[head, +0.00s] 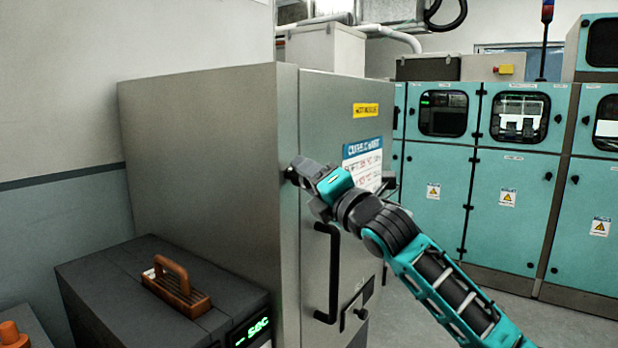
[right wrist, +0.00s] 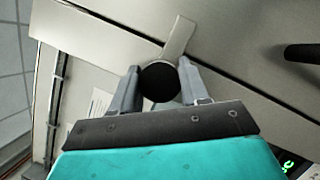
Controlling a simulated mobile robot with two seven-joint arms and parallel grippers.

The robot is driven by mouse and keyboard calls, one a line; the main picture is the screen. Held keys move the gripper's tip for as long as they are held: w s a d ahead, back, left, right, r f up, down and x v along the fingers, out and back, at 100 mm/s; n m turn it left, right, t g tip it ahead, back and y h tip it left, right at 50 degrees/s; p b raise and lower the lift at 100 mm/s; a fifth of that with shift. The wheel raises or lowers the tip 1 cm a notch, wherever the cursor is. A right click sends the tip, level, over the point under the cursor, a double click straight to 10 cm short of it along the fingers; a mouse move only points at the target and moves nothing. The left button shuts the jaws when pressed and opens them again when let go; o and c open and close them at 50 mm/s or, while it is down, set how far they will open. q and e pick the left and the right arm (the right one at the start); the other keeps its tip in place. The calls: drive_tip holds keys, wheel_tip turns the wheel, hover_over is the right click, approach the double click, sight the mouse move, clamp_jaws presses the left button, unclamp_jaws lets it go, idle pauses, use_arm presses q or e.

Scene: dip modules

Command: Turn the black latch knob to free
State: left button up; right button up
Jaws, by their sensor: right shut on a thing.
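The black latch knob (right wrist: 160,82) is round and sits between the two fingers of my right gripper (right wrist: 158,88) in the right wrist view. A grey metal latch bar (right wrist: 179,38) runs from the knob across the seam of the cabinet door. In the head view my right gripper (head: 303,178) is at the front edge of the grey cabinet (head: 210,150), shut on the knob, which shows only as a dark spot (head: 291,174). My left gripper is not in view.
A black door handle (head: 333,275) stands out just below my right gripper. A dark box with an orange-brown handle (head: 175,275) stands at the lower left. Teal cabinets (head: 500,180) line the back right, with open floor before them.

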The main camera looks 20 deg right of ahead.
clamp_jaws()
